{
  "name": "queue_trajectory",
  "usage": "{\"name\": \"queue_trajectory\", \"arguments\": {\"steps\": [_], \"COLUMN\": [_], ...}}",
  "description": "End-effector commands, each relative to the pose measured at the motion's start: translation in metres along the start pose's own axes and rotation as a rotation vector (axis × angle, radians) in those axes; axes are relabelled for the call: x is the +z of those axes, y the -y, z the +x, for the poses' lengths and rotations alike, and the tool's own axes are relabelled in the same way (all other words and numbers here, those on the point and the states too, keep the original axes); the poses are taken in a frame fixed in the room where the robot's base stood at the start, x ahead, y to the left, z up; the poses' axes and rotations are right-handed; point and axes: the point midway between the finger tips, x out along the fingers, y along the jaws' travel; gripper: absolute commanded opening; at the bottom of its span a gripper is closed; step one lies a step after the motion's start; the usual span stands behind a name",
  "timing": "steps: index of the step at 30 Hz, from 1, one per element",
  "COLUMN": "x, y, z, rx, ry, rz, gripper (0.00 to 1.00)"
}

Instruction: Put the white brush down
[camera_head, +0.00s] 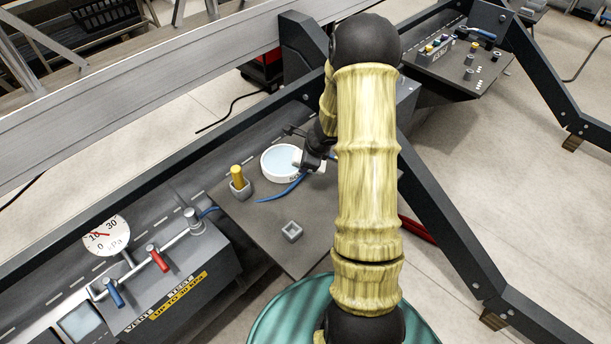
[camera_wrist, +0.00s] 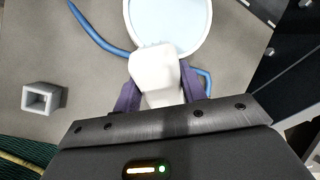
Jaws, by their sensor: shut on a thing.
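The white brush (camera_wrist: 157,78) is clamped between the two dark fingers of my gripper (camera_wrist: 158,92) in the wrist view. Its bristle end points at the round white dish (camera_wrist: 207,42), which holds pale blue liquid, and overlaps the rim in the picture; I cannot tell whether they touch. In the head view my gripper (camera_head: 318,162) is at the right side of the dish (camera_head: 268,176), with a bit of the brush (camera_head: 298,157) showing. My arm hides the area to the right.
A small grey square holder (camera_head: 291,231) stands empty on the grey bench board (camera_head: 262,225). A yellow cylinder (camera_head: 237,176) stands in another grey holder. A blue hose (camera_head: 283,190) lies by the dish. A valve panel (camera_head: 160,270) is at left. Bare board surrounds the empty holder.

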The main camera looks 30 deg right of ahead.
Motion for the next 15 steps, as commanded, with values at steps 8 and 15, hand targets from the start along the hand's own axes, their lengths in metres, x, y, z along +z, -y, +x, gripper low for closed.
{"name": "queue_trajectory", "arguments": {"steps": [8, 15], "x": [-0.002, -0.006], "y": [-0.002, -0.006], "z": [0.006, 0.019], "rx": [-0.001, 0.0], "ry": [0.001, 0.0], "rz": [-0.001, -0.001], "gripper": [0.0, 0.0]}}
